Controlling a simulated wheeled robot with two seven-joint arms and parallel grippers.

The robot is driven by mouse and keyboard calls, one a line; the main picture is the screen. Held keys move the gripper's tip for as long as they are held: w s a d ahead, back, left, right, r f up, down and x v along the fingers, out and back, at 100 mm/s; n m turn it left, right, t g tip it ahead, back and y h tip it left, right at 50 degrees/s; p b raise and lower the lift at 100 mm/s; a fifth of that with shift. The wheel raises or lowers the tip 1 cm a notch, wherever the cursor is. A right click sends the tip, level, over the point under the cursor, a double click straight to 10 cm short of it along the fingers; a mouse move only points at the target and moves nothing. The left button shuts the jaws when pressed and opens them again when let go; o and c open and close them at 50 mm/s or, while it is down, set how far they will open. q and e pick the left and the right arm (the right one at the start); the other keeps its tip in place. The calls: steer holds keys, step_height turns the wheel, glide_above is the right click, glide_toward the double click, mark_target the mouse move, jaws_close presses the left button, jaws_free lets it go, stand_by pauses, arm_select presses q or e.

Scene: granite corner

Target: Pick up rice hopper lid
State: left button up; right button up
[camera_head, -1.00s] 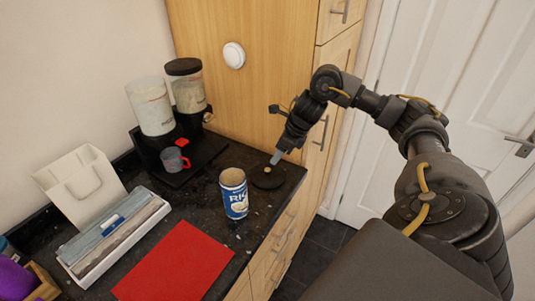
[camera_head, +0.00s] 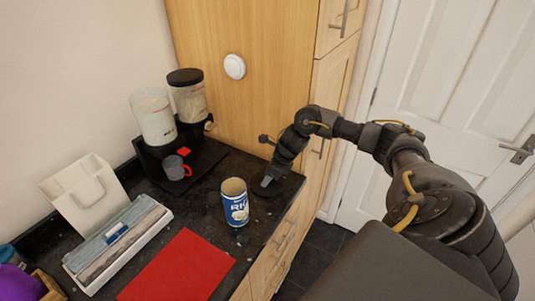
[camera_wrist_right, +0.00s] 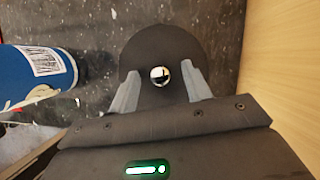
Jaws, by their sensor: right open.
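The rice hopper lid is a flat black disc (camera_wrist_right: 165,48) with a small shiny round knob, lying on the dark counter. In the head view the lid (camera_head: 262,190) is mostly hidden behind my right gripper (camera_head: 266,181). In the right wrist view the two grey fingertips of my right gripper (camera_wrist_right: 160,82) are apart, one on each side of the knob. No contact with the knob is visible. The rice hopper (camera_head: 152,117) at the back left is a two-jar dispenser; its left jar has no lid and its right jar has a black lid. My left gripper is not in view.
A blue rice can (camera_head: 235,203) stands just left of the lid and also shows in the right wrist view (camera_wrist_right: 35,75). A wooden cabinet (camera_head: 262,60) stands close behind.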

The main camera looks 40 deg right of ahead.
jaws_close()
steer(key=shift+r, duration=0.1)
step_height(320, 180, up, 10)
steer(key=b, duration=0.2)
stand_by(0.4)
steer(key=shift+s, duration=0.1)
